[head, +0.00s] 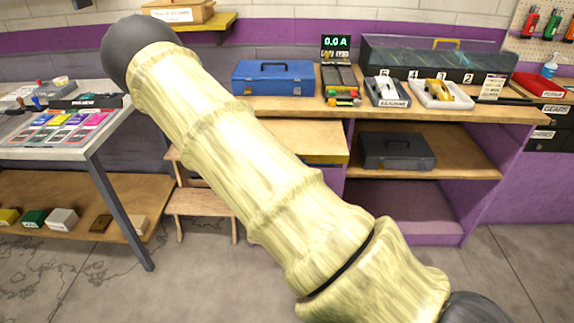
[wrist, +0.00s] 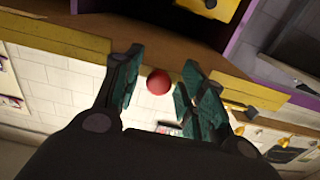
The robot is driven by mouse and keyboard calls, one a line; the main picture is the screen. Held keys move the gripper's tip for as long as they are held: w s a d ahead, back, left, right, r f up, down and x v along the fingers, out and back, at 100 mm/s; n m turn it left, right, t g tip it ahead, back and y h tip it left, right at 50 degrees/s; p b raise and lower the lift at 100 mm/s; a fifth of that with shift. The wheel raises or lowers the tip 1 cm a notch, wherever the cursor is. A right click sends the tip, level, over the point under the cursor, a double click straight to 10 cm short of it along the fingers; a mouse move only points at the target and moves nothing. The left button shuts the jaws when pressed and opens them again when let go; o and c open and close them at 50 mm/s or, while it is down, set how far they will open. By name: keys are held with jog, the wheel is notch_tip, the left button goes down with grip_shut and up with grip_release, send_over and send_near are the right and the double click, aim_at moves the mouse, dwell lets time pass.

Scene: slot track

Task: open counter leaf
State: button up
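My gripper (wrist: 160,72) shows in the wrist view with its two dark green fingers apart. A red ball-shaped knob (wrist: 158,82) shows in the gap between them; I cannot tell whether either finger touches it. What the knob is fixed to is not clear. In the head view a light wooden panel (head: 312,140), which may be the counter leaf, sits a little below the main counter top (head: 480,108), partly behind my arm. My gripper is not visible in the head view.
A dark case (head: 396,151) lies on the shelf below. A grey table (head: 60,150) stands at left. Bare floor lies in front.

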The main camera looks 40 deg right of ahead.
jog(key=v, duration=1.2)
jog(key=shift+a, duration=0.1)
dwell(0.4)
jog(key=s+a+f+n+g+y, duration=0.1)
jog(key=s+a+f+g+y, duration=0.1)
jog(key=f, duration=0.4)
jog(key=s+a+f+n+g+y, duration=0.1)
jog(key=s+f+g+y, duration=0.1)
jog(key=f, duration=0.5)
jog(key=s+a+f+n+g+y+p, duration=0.1)
jog(key=s+a+f+n+g+y, duration=0.2)
jog(key=s+a+f, duration=0.5)
jog(key=s+a+f+n+g+y+p, duration=0.1)
jog(key=s+a+f+n+g+y, duration=0.2)
jog(key=s+a+f+g+y, duration=0.2)
jog(key=s+a+f+g, duration=0.1)
jog(key=s+a+f, duration=0.2)
jog(key=s, duration=0.4)
jog(key=shift+s+a+f, duration=0.2)
jog(key=shift+s+a, duration=0.05)
jog(key=shift+a, duration=0.3)
